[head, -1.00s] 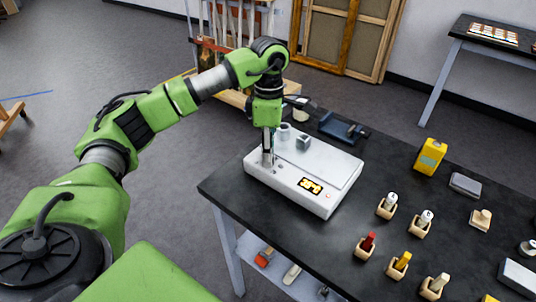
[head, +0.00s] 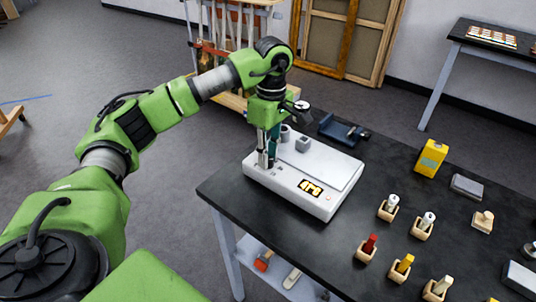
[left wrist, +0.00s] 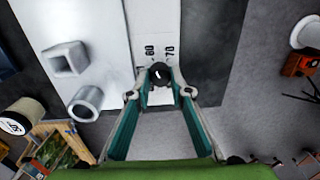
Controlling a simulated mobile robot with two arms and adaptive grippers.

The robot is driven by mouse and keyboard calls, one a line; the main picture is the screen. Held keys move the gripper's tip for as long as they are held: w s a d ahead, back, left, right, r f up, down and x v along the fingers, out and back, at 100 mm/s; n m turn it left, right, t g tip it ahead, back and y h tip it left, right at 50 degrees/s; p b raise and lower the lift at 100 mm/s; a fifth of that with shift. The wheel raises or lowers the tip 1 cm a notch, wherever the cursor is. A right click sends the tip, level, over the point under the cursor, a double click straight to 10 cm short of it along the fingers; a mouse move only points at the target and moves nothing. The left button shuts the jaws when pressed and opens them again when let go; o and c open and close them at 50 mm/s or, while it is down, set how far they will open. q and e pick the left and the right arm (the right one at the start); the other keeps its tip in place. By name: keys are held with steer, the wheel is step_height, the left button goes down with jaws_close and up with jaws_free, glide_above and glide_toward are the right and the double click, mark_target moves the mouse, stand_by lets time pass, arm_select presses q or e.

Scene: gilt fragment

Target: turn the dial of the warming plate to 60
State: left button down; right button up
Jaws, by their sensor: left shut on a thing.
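The white warming plate (head: 300,178) sits on the near left corner of the black table, with a lit yellow display (head: 310,188) whose digits are too small to read surely. My left gripper (head: 267,162) reaches down to the plate's left end. In the left wrist view, its fingers are shut on the small black dial (left wrist: 160,72), one on each side. The dial has a white mark. Printed numbers, seemingly 60 and 70, show on the plate (left wrist: 145,18) just beyond the dial. The fingers hide the dial in the head view. My right gripper is out of view.
A hollow square piece (head: 303,143) and a round cup (head: 285,133) stand on the plate's far side. A blue-grey tool (head: 342,130) lies behind. Several small wooden holders, a yellow can (head: 431,158) and a grey block (head: 467,186) are to the right.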

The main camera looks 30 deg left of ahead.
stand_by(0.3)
arm_select(q)
steer(key=c, duration=1.8)
jaws_free()
steer(key=r, duration=1.2)
steer(key=shift+w, duration=0.4)
